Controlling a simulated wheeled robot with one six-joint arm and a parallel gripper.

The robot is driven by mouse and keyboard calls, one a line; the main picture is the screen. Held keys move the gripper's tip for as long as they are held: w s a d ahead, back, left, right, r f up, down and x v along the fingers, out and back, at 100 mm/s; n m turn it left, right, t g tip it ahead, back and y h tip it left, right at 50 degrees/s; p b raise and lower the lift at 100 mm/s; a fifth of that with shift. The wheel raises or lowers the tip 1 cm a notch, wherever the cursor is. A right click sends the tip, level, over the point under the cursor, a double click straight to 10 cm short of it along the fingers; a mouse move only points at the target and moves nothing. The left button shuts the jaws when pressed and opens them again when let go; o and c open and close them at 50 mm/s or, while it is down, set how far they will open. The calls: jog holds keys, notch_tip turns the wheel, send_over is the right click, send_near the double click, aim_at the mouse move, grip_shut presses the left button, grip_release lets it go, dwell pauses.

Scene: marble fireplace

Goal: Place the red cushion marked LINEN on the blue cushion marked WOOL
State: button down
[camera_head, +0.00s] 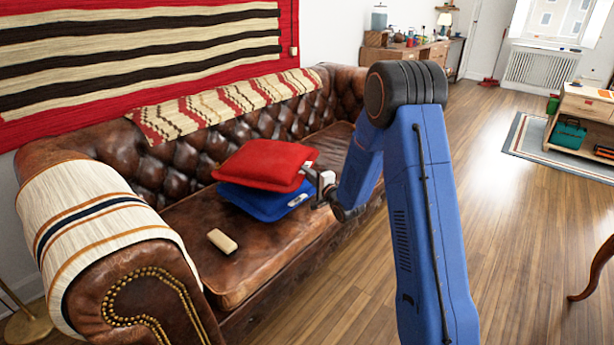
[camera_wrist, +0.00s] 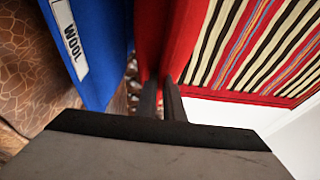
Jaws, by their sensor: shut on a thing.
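The red cushion (camera_head: 262,162) is held over the blue cushion (camera_head: 262,203), which lies on the leather sofa seat. My gripper (camera_head: 317,181) is shut on the red cushion's right edge. In the wrist view, the fingers (camera_wrist: 160,90) pinch the red cushion (camera_wrist: 150,35), and the blue cushion (camera_wrist: 105,50) shows a white label reading WOOL. A narrow gap shows between the two cushions there, at least near the gripper. I cannot tell whether they touch farther in. The LINEN marking is not visible.
A small beige block (camera_head: 222,241) lies on the sofa seat (camera_head: 250,265) in front of the cushions. The tufted backrest (camera_head: 200,150) stands behind them, with a striped throw (camera_head: 215,105) over it. The left armrest carries a striped cloth (camera_head: 95,220).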

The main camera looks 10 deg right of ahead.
jog(key=shift+f, duration=0.35)
jog(key=c, duration=1.9)
grip_release()
jog(key=shift+f, duration=0.1)
